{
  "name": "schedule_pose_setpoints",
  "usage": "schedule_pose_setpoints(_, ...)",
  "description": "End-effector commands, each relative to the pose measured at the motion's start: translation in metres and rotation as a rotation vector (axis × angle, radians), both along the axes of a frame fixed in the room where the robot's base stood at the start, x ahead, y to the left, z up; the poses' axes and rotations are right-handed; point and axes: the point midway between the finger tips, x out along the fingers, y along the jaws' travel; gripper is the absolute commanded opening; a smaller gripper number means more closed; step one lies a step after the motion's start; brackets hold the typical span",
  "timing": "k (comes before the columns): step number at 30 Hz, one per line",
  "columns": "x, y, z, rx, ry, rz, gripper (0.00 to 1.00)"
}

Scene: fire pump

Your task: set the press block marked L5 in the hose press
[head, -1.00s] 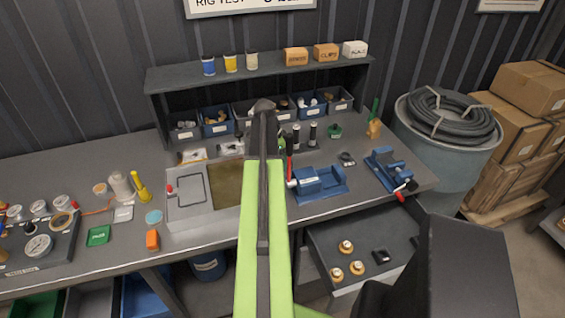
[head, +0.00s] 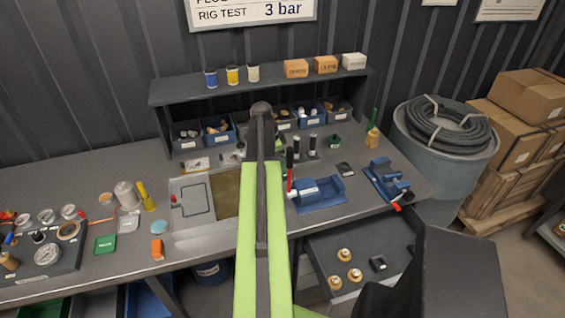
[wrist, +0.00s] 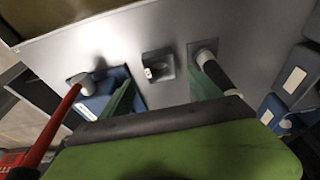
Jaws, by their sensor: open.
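A blue press (head: 318,192) with a red lever (head: 290,180) stands on the bench just right of my arm; I take it for the hose press. Its blue body (wrist: 100,92) also shows in the wrist view. Black-handled upright pieces (head: 313,144) stand behind it. I can read no L5 mark. In the wrist view, my gripper (wrist: 160,80) is open, with green fingers spread above the bench. A small grey square piece (wrist: 157,67) shows between them, and a black-handled piece (wrist: 215,72) is by the right finger. My arm hides the gripper in the head view.
A second blue tool (head: 388,182) stands near the bench's right end. A drawer (head: 325,255) below holds brass fittings and a dark block (head: 378,263). Blue bins (head: 217,131) line the shelf. A tray (head: 205,222) lies left of my arm.

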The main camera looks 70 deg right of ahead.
Motion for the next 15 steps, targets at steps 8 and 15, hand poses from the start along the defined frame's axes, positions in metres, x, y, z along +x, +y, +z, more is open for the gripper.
schedule_pose_setpoints(8,0.013,0.011,0.068,0.0,0.0,0.001,0.72)
schedule_pose_setpoints(15,0.015,0.012,0.07,0.0,0.0,0.0,0.72)
